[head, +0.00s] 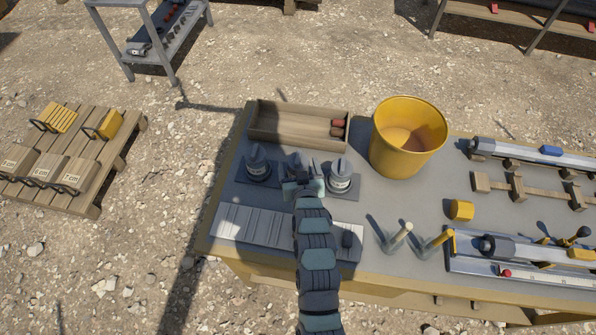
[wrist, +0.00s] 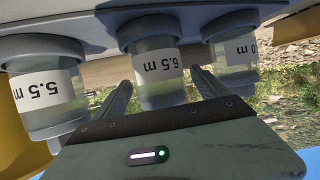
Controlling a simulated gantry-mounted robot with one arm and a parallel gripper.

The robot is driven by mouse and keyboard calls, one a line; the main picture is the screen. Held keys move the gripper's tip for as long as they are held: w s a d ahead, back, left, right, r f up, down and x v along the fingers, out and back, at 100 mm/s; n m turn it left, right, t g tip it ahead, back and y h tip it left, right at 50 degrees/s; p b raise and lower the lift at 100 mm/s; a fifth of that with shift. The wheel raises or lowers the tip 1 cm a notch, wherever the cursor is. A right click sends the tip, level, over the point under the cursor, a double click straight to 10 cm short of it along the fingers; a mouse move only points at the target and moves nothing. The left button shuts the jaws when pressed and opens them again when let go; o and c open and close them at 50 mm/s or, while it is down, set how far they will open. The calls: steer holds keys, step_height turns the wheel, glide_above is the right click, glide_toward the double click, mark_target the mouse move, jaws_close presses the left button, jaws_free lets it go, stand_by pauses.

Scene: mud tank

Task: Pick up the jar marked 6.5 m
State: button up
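The middle jar (wrist: 158,68) reads 6.5 m. Another jar (wrist: 45,90) reads 5.5 m, and the third jar's label (wrist: 236,50) is only partly readable. My gripper (wrist: 160,82) is open, with one finger on each side of the 6.5 m jar; I cannot tell whether they touch it. In the head view, my gripper (head: 300,172) is at the middle of the row and largely hides that jar. The outer jars (head: 257,163) (head: 340,178) stand upright on dark pads.
A wooden tray (head: 275,137) with reddish items stands behind the jars. A yellow bucket (head: 382,155) is at its right. A pale ribbed panel (head: 250,225) lies in front. Upright pegs (head: 400,236) and rail devices (head: 530,250) occupy the table's right side.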

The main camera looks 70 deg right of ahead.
steer(key=x, duration=0.3)
steer(key=shift+w+d, duration=0.15)
steer(key=shift+d, duration=0.1)
steer(key=shift+a, duration=0.1)
jaws_close()
stand_by(0.6)
